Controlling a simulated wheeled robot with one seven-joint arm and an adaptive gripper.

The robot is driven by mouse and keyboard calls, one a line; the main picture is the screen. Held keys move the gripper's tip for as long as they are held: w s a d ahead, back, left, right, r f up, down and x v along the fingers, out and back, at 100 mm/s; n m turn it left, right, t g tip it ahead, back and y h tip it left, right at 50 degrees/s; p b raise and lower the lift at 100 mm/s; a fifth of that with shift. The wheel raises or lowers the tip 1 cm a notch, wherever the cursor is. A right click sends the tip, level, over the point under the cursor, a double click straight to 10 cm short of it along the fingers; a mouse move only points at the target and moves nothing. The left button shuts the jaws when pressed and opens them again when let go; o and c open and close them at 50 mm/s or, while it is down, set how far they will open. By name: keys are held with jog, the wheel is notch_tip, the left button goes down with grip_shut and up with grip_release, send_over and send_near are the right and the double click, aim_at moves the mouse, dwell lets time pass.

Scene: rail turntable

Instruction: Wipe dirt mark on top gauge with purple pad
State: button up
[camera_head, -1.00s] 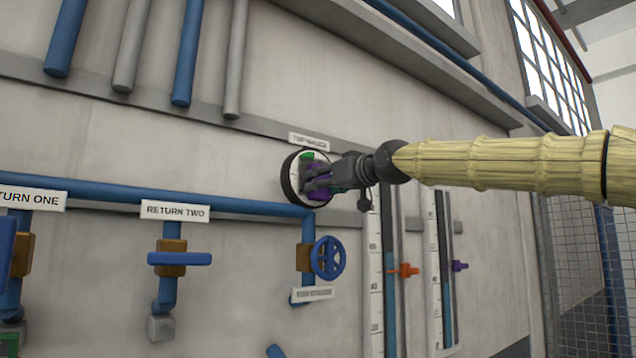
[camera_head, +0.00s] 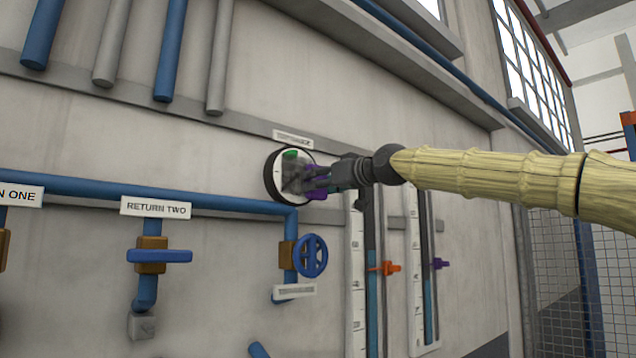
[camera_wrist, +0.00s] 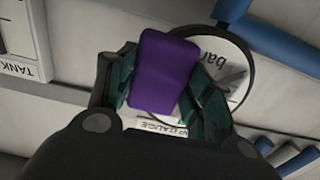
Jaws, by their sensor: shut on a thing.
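The top gauge (camera_head: 271,176) is a round white dial with a black rim on the wall, under a small label. A green patch shows at its top and a dark grey smudge, the dirt mark (camera_head: 292,170), lies on its face. My gripper (camera_head: 316,181) is shut on the purple pad (camera_wrist: 165,72) just in front of the gauge's right side. In the wrist view the pad sits between the dark green fingers and covers part of the gauge (camera_wrist: 249,58), where "bar" and dark marks show. I cannot tell whether the pad touches the dial.
A blue pipe (camera_head: 90,186) runs along the wall below the gauge, with a blue handwheel (camera_head: 313,256) under it. Sight tubes with an orange tap (camera_head: 388,268) and a purple tap (camera_head: 440,263) stand to the lower right. A grey ledge crosses above.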

aim_at(290, 167)
jog(key=shift+r, duration=0.7)
jog(key=shift+s+a+b, duration=0.45)
jog(key=shift+s+a, duration=0.25)
jog(key=shift+a, duration=0.25)
jog(key=shift+s+a+b, duration=0.45)
jog(key=shift+s+a, duration=0.25)
jog(key=shift+a, duration=0.3)
jog(key=shift+s+a+b, duration=0.45)
jog(key=shift+s+a, duration=0.25)
jog(key=shift+a, duration=0.25)
jog(key=shift+a, duration=0.1)
jog(key=shift+s+a+b, duration=0.55)
jog(key=shift+s+a, duration=0.45)
jog(key=shift+a, duration=0.3)
jog(key=shift+r+p, duration=0.8)
jog(key=shift+r, duration=0.1)
jog(key=shift+w+d+p, duration=0.5)
jog(key=shift+d, duration=0.2)
jog(key=shift+w+d+p, duration=0.45)
jog(key=shift+w+d, duration=0.05)
jog(key=shift+d, duration=0.15)
jog(key=w+d, duration=0.4)
jog(key=d, duration=0.2)
jog(key=shift+w, duration=0.15)
